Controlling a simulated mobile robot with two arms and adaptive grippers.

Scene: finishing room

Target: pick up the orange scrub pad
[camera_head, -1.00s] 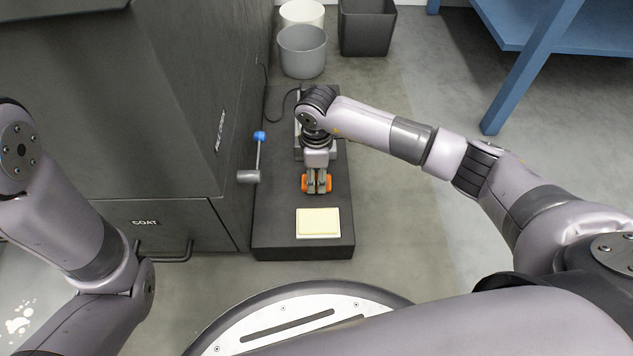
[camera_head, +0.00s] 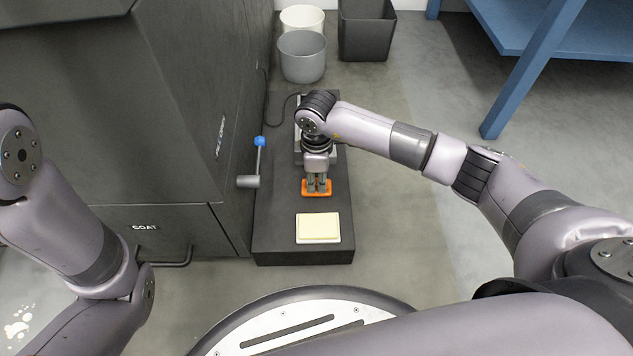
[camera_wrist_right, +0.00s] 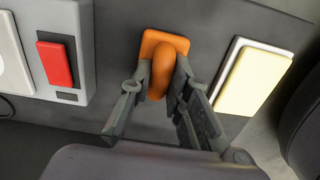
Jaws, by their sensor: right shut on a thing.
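The orange scrub pad (camera_head: 317,194) is a flat rounded block with a raised handle. My right gripper (camera_head: 318,184) reaches down from above and is shut on the scrub pad. In the right wrist view the two fingers (camera_wrist_right: 162,88) stand on either side of the pad's orange handle (camera_wrist_right: 161,72), and the flat base (camera_wrist_right: 178,42) shows behind it. I cannot tell whether the base touches the bench. My left gripper is out of view.
The yellow pad (camera_head: 318,226) lies on a white plate near the bench's front end. A grey box with a red switch (camera_wrist_right: 55,64) is behind the scrub pad. A blue-knobbed lever (camera_head: 259,160) sticks out from the dark cabinet (camera_head: 120,110). Buckets (camera_head: 303,57) stand beyond.

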